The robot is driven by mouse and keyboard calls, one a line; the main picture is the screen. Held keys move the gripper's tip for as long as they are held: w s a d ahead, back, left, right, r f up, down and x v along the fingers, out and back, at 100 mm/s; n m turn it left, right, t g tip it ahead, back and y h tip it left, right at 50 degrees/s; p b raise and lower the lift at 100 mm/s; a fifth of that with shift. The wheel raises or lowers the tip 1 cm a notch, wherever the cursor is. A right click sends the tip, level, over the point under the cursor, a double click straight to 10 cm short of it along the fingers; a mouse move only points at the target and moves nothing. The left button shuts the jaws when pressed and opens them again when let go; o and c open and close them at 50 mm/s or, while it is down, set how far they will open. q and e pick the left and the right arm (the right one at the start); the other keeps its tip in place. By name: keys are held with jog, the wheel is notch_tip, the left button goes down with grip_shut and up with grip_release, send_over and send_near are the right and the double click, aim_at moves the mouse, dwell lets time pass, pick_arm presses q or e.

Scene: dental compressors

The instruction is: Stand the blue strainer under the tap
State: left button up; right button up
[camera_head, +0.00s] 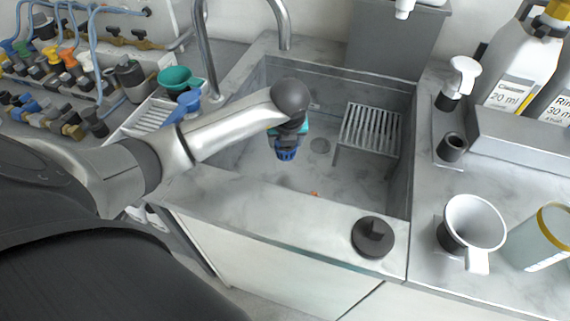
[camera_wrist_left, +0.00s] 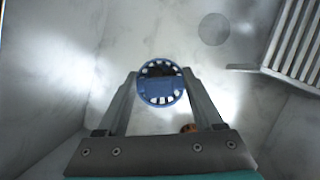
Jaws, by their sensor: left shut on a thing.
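The blue strainer (camera_head: 286,154) is a small round basket with a slotted rim. My left gripper (camera_head: 287,146) is shut on it and holds it over the sink (camera_head: 260,178), left of the drain (camera_head: 320,145). In the left wrist view the strainer (camera_wrist_left: 160,88) sits between the two fingertips, with its round slotted face towards the camera. The tap (camera_head: 282,22) is a curved metal spout at the back of the sink, ending behind and above my gripper. The gap between strainer and sink floor is hard to judge. My right gripper is not in view.
A metal rack (camera_head: 370,130) stands in the sink's right part; it also shows in the wrist view (camera_wrist_left: 296,45). A small orange thing (camera_head: 314,194) lies on the sink floor. A dark round knob (camera_head: 373,237) is on the front ledge. A teal bowl (camera_head: 175,78) stands left.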

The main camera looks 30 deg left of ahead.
aim_at(285, 149)
pick_arm(q)
notch_tip(285, 149, down, 3)
jog(key=shift+a+f+b, duration=0.1)
jog(key=shift+b, duration=0.2)
jog(key=shift+f, duration=0.5)
notch_tip(285, 149, down, 2)
jog(key=shift+f+b, duration=0.15)
jog(key=shift+b, duration=0.45)
jog(key=shift+f, duration=0.35)
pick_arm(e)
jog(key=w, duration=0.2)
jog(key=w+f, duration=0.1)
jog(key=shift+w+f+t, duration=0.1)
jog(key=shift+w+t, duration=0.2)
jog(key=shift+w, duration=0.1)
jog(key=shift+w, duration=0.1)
pick_arm(q)
jog(key=o, duration=1.4)
jog(key=shift+o, duration=0.2)
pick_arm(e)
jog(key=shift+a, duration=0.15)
